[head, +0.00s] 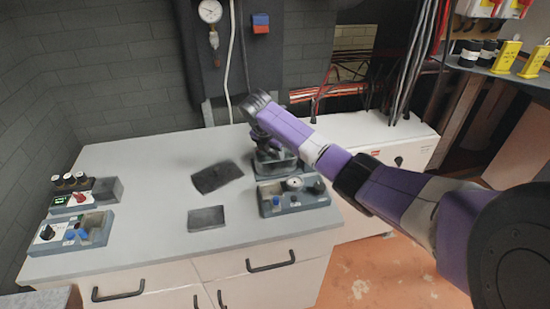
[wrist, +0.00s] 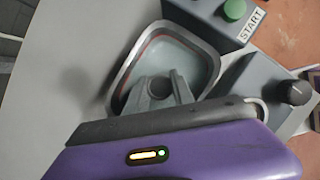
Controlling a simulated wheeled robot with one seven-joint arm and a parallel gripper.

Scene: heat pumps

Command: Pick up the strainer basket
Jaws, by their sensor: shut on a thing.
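My gripper (wrist: 157,90) reaches down over a rounded-square, open metal basin (wrist: 123,72) with a reddish line inside its rim. The grey fingers are shut on the strainer basket (wrist: 159,88), of which a small dark, rounded part shows between them. Its lower part is hidden, and I cannot tell whether it touches the basin. In the head view my gripper (head: 263,138) is above the same basin (head: 279,167), at the right side of the worktop; the basket cannot be made out there.
A grey control box with a gauge and knobs (head: 294,197) stands just in front of the basin. Two dark flat pads lie left of it, the larger one (head: 217,177) further back. More control boxes (head: 73,232) stand at the left end. The worktop (head: 150,190) between is clear.

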